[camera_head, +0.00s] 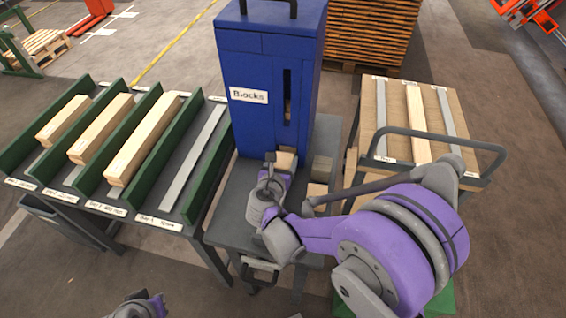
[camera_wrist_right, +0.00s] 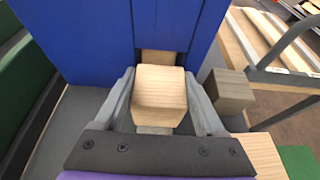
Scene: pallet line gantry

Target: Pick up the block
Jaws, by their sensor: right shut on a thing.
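My right gripper (camera_wrist_right: 160,108) is shut on a light wooden block (camera_wrist_right: 160,92), one finger on each side, right in front of the slot at the foot of the blue dispenser (camera_wrist_right: 80,35) labelled "Blocks". The block also shows in the head view (camera_head: 286,159), just past the gripper (camera_head: 275,168). Behind it in the wrist view, another wooden piece (camera_wrist_right: 158,57) sits inside the slot. Whether the held block touches the surface below, I cannot tell. At the bottom left of the head view, a part of my left arm (camera_head: 140,306) shows; its fingertips are not visible.
A greyish block (camera_wrist_right: 230,90) stands right of the gripper, with another light wooden block (camera_head: 317,192) nearby on the grey table (camera_head: 225,208). Green-walled lanes (camera_head: 210,165) with wooden beams stand left. A cart with a grey handle (camera_head: 430,132) stands right.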

